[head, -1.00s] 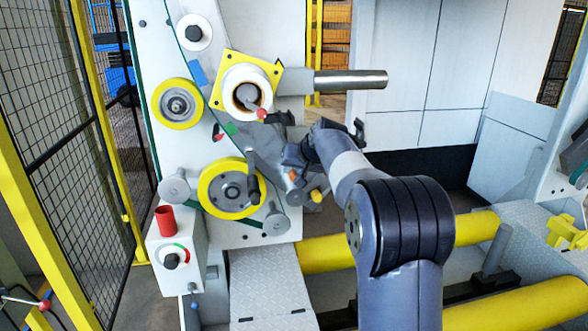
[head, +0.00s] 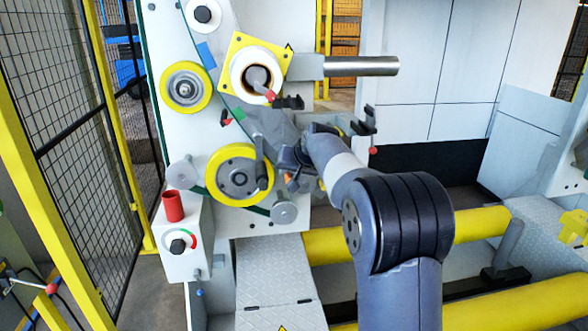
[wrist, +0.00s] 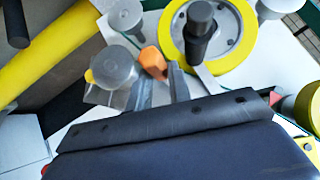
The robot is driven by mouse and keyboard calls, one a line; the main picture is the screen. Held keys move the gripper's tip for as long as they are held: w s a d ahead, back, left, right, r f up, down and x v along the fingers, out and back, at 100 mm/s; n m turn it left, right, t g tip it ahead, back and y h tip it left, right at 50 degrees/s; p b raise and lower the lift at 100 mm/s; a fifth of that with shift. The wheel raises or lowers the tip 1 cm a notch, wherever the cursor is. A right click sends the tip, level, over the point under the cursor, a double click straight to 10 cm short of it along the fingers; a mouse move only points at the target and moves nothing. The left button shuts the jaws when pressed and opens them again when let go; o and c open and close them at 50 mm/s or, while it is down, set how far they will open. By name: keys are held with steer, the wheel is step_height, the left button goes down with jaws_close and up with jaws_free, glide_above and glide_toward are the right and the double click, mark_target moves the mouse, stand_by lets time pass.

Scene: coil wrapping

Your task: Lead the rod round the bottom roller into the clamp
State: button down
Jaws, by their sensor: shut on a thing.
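My gripper (head: 293,167) is beside the large yellow-rimmed lower roller (head: 240,178), just to its right. In the wrist view its two grey fingers (wrist: 158,88) point toward that roller (wrist: 208,38). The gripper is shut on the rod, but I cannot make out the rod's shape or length. An orange piece (wrist: 152,62) shows at the fingertips; I cannot tell whether it is held. A grey round post (wrist: 115,70) is close to the left finger. I cannot clearly identify the clamp. My wrist hides part of the machine face.
A smaller yellow roller (head: 186,88) and a white spool on a yellow plate (head: 244,50) are above. A steel shaft (head: 360,66) sticks out right. Black brackets (head: 368,128) are near my wrist.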

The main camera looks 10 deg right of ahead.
steer(key=shift+a+f, duration=0.4)
steer(key=shift+f, duration=0.1)
stand_by(0.4)
step_height(320, 180, down, 6)
steer(key=b, duration=0.4)
steer(key=shift+b, duration=0.3)
stand_by(0.4)
steer(key=shift+d+f, duration=0.1)
